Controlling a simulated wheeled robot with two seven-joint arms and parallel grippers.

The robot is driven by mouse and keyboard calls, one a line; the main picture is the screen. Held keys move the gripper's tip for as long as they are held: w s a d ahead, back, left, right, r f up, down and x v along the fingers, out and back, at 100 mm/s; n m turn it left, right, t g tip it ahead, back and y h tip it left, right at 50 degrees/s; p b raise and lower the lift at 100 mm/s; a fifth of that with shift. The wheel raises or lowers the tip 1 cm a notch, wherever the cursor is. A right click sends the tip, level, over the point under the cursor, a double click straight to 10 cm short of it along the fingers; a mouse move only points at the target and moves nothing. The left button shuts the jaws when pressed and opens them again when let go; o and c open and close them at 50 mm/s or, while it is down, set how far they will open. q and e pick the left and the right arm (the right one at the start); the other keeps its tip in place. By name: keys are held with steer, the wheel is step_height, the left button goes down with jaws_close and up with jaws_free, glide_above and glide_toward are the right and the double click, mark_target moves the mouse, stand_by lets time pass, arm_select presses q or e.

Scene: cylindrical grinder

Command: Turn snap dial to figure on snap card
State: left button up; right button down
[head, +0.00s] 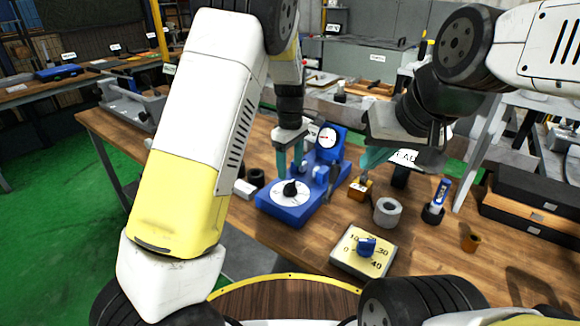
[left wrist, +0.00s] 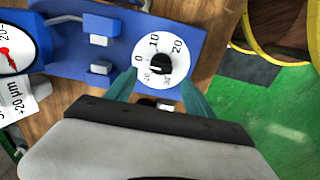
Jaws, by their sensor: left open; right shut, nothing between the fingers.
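The blue snap gauge (head: 330,177) stands on the wooden bench. Its white snap dial (head: 278,199) has a black knob (head: 290,188). In the left wrist view the dial (left wrist: 146,46) shows 0, 10 and 20 beside the knob (left wrist: 160,64); I cannot tell which figure the knob points to. A white card (left wrist: 20,100) at the left edge there reads "+20 µm", partly cut off. My left gripper (head: 291,168) is open, its fingers above the dial, apart from the knob. My right gripper (head: 364,172) is shut and empty, over the bench near a small orange block (head: 360,188).
A grey ring (head: 387,211), a blue-handled tool (head: 437,200) and a brown cup (head: 470,239) stand to the right.

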mark_target(290, 183)
arm_select(q)
step_height(290, 183, down, 7)
steer(key=shift+f, duration=0.1)
steer(key=shift+c, duration=0.4)
steer(key=c, duration=1.3)
steer(key=shift+o, duration=0.2)
